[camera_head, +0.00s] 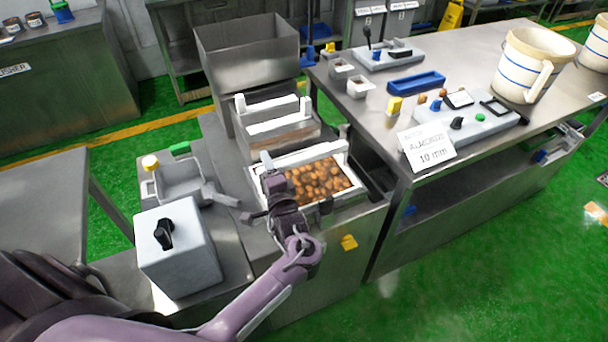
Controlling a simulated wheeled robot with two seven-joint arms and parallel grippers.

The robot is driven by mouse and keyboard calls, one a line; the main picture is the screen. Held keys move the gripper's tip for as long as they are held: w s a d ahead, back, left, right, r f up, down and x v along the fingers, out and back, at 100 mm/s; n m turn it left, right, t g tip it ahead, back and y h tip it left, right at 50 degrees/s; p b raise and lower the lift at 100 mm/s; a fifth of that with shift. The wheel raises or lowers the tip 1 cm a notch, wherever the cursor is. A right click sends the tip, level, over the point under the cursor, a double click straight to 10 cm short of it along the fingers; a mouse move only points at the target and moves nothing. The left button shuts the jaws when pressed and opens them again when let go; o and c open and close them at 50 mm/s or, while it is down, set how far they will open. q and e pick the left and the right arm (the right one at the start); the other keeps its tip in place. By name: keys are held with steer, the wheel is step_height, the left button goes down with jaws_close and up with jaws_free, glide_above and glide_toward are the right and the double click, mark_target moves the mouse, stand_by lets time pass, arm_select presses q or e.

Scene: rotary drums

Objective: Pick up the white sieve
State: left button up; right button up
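The white sieve (308,155) is a rectangular white-rimmed frame on the metal machine in the middle of the view. Brown, nut-like pieces (320,181) lie inside its rim. My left gripper (266,165) is at the sieve's left side, close to the rim and overlapping it in the picture. I cannot tell whether it touches the rim. Its fingers are small and partly hidden by the wrist, so their opening is not clear. My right gripper is not in view.
A steel hopper (248,60) stands behind the sieve. A grey box with a black knob (180,245) stands to the left. The steel table (455,60) at right holds a control panel, a blue tray (416,82), a label sign (427,147) and white buckets (531,65).

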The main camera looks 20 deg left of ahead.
arm_select(q)
jaws_close()
steer(key=shift+f, duration=0.1)
stand_by(1.1)
steer(key=shift+r, duration=0.2)
